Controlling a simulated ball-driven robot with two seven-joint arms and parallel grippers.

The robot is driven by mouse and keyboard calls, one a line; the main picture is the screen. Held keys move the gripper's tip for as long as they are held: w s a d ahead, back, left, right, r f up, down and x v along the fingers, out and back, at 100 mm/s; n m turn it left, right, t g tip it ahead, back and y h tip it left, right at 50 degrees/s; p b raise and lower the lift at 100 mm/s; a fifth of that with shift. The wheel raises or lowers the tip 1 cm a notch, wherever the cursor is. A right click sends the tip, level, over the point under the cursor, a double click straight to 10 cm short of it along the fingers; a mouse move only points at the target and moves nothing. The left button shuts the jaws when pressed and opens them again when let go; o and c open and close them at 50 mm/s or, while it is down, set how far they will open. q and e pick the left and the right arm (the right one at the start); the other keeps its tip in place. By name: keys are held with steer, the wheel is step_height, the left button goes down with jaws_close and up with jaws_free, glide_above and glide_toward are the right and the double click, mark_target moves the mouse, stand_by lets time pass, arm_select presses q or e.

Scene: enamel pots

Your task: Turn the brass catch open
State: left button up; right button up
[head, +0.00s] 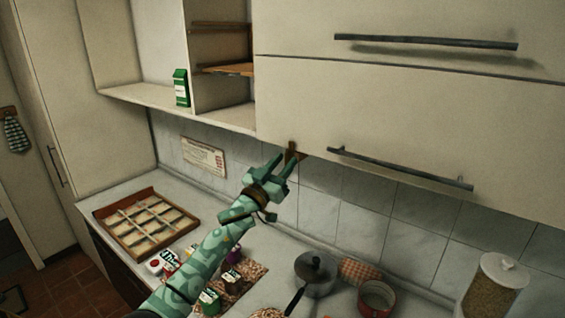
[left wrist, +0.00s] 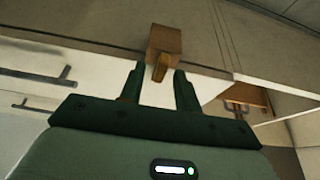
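The brass catch (head: 291,148) sits at the lower left corner of the closed cabinet front, under its bottom edge. In the left wrist view it shows as a brown block with a small brass tab (left wrist: 160,68) pointing down toward my fingers. My left gripper (head: 279,165) is just below the catch, fingers pointing up at it. In the left wrist view its two fingers (left wrist: 159,80) are apart, with the tab's end at the gap between the tips. I cannot tell whether they touch it. My right gripper is not in view.
Cabinet doors with dark bar handles (head: 400,168) hang above right. An open shelf holds a green carton (head: 181,88). On the counter are a divided wooden tray (head: 107,213), several small packages, a lidded pot (head: 316,276), a red pot (head: 377,299) and a jar (head: 490,290).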

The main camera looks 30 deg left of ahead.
arm_select(q)
jaws_close()
